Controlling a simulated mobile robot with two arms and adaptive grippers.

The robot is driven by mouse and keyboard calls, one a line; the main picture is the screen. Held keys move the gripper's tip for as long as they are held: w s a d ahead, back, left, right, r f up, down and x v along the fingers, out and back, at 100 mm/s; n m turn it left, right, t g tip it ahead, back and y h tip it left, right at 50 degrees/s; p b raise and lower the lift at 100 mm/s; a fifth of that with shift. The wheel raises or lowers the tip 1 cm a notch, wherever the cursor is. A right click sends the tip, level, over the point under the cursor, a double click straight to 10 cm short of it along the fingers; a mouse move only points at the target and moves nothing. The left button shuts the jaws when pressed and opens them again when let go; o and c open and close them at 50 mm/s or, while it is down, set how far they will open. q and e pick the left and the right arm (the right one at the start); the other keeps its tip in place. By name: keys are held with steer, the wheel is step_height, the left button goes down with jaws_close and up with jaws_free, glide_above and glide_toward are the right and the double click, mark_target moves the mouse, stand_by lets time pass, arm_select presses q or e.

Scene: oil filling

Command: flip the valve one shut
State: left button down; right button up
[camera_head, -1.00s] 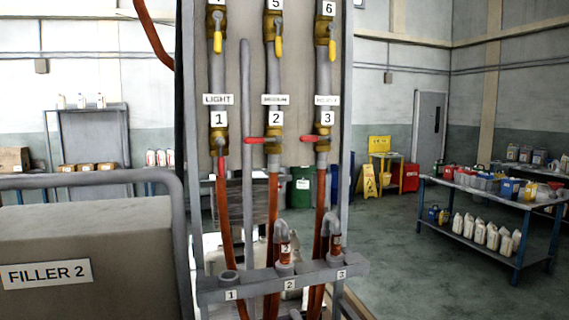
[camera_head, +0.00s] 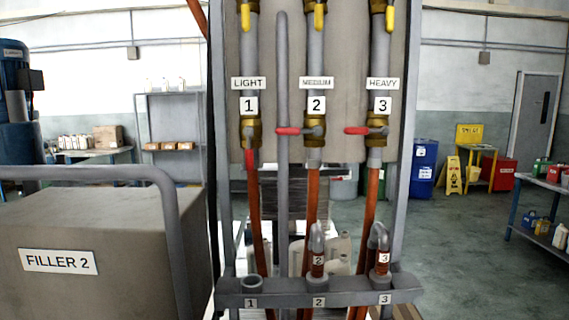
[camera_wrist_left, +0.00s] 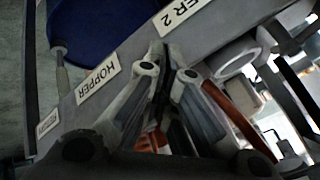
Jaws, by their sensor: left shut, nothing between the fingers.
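Valve one (camera_head: 250,132) is a brass valve under the LIGHT label and the number 1 on the panel. Its red handle (camera_head: 250,160) points down, in line with the pipe. Valve two (camera_head: 314,130) and valve three (camera_head: 376,130) have red handles pointing sideways to the left. My left gripper (camera_wrist_left: 165,75) shows only in the left wrist view, with its fingers together and empty. It does not show in the head view, so its distance from valve one cannot be told. My right gripper is not in view.
Below the valves is a holder bar (camera_head: 345,296); nozzles sit at 2 and 3, and its opening at 1 looks empty. The FILLER 2 box (camera_head: 100,240) and a grey rail (camera_head: 172,235) stand left of the panel. Open floor (camera_head: 455,260) lies to the right.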

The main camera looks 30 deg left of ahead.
mark_target(249, 150)
arm_select(q)
steer(key=w+a+r+t+y, duration=0.1)
steer(key=w+a+r+y, duration=0.1)
steer(key=w+r, duration=0.5)
steer(key=w+a+r+m+t+y, duration=0.15)
steer(key=w+r, duration=0.25)
steer(key=r, duration=0.7)
steer(key=w+a+r+n+y, duration=0.1)
steer(key=w+a+r+y, duration=0.3)
steer(key=r, duration=0.6)
steer(key=w+d+r+m+y, duration=0.1)
steer(key=w+r+y, duration=0.1)
steer(key=r, duration=1)
steer(key=w+d+r+m+y, duration=0.1)
steer(key=w+d+r, duration=0.1)
steer(key=r, duration=1)
steer(key=shift+w+t+y, duration=0.35)
steer(key=shift+w, duration=0.3)
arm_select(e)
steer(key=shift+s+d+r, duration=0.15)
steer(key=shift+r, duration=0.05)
arm_select(q)
steer(key=shift+a+r, duration=0.1)
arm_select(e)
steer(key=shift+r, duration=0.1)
